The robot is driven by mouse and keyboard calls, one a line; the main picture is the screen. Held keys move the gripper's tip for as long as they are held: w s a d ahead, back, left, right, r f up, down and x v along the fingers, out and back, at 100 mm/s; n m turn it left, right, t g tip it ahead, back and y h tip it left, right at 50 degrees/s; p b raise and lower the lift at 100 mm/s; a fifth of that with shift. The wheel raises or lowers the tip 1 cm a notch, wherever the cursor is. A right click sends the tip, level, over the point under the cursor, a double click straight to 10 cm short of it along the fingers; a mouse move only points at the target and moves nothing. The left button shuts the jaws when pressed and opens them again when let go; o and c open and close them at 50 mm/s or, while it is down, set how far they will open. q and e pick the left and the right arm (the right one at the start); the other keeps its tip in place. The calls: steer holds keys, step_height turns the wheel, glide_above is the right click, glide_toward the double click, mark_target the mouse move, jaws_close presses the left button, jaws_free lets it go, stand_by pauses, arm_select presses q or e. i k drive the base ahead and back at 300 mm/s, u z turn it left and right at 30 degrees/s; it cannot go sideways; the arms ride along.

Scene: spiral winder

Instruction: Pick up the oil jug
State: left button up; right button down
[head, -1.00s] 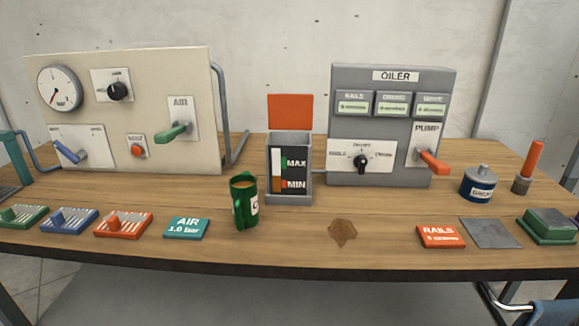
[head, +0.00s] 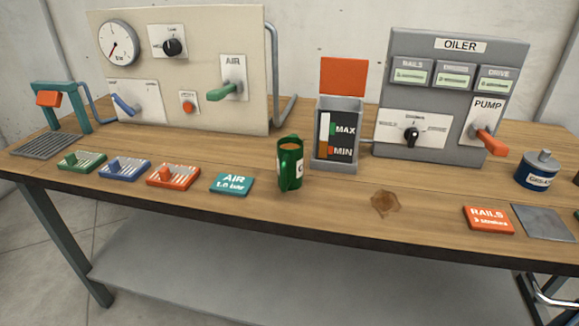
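The oil jug (head: 290,164) is a green jug with a white label on its right side and a brownish fill showing at its open top. It stands upright on the wooden table near the middle of the head view. It is just left of the grey reservoir (head: 338,133) marked MAX and MIN, and right of the teal AIR card (head: 232,183). Neither of my grippers shows in the head view.
The AIR panel (head: 180,70) and the OILER box (head: 450,95) stand behind. A brown stain (head: 385,203), a RAILS card (head: 488,218) and a blue grease tin (head: 537,171) are to the right. The table front before the jug is clear.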

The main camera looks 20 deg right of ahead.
mark_target(288, 169)
steer(key=u, duration=2.7)
steer(key=k, duration=1)
steer(key=z, duration=1.6)
